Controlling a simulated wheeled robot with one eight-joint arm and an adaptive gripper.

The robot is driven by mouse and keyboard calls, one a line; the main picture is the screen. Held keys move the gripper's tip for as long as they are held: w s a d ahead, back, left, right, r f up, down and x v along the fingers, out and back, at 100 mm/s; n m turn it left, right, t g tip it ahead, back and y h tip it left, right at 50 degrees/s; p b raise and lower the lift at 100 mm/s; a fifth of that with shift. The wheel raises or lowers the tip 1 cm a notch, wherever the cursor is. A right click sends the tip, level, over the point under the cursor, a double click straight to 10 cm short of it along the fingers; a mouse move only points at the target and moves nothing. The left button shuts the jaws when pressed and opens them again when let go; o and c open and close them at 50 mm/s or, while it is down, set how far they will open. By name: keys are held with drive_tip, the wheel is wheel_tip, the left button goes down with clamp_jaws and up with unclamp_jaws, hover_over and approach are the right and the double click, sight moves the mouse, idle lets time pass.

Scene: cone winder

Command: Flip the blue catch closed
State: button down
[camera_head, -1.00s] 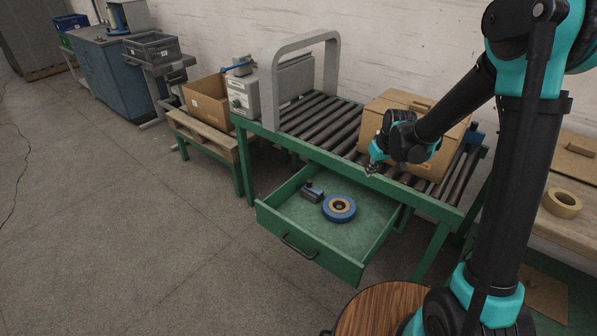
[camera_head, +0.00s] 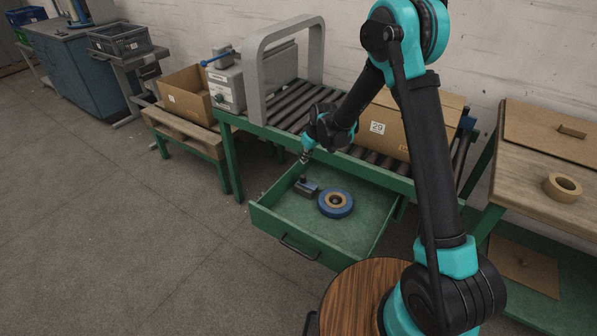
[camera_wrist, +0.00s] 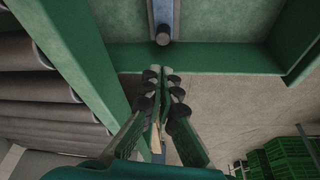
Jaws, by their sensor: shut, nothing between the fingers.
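A blue lever (camera_head: 217,58) with a round end lies across the top of the grey machine box (camera_head: 226,88), left of the metal arch; it is the part most like a blue catch. Whether it is open or closed is too small to tell. My gripper (camera_head: 304,158) points down near the drawer's rear left corner, well right of and nearer than that lever. Its fingers (camera_wrist: 160,75) are shut and empty in the wrist view. A blue-grey piece with a dark knob (camera_wrist: 163,36) shows beyond the fingertips, apart from them.
The open green drawer (camera_head: 285,245) holds a blue ring (camera_head: 335,203) and a small dark block (camera_head: 305,188). The roller conveyor (camera_head: 285,105) carries a cardboard box (camera_head: 390,128). Another open cardboard box (camera_head: 185,97) stands left of the machine. The floor in front is clear.

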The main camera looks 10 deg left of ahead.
sight(308, 182)
drive_tip(key=shift+f, duration=0.1)
drive_tip(key=x, duration=0.9)
drive_tip(key=shift+w+a+f, duration=0.1)
drive_tip(key=shift+f, duration=0.25)
